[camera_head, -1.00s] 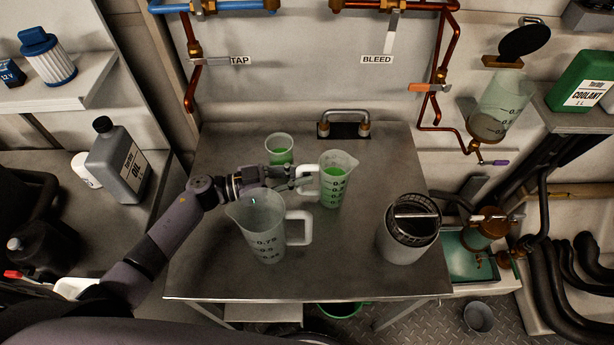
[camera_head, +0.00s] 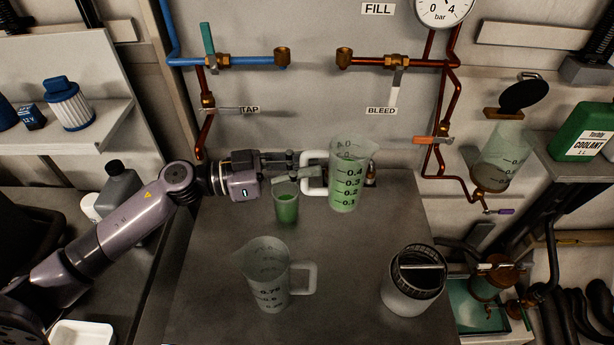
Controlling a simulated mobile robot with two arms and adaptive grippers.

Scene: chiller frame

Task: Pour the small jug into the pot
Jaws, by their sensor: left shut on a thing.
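The small jug (camera_head: 346,178) is clear, marked 0.1 to 0.4, and holds green liquid. My left gripper (camera_head: 308,170) is shut on its white handle and holds it upright, raised above the back of the steel table. A clear pot (camera_head: 503,150) with volume marks stands at the wall on the right, on a copper fitting. A round black lid (camera_head: 521,96) is tilted up above it, so its top looks open. The jug is to the left of the pot, well apart from it. My right gripper is not in view.
Copper pipes (camera_head: 443,100) run between jug and pot. A green coolant can (camera_head: 586,130) is far right.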

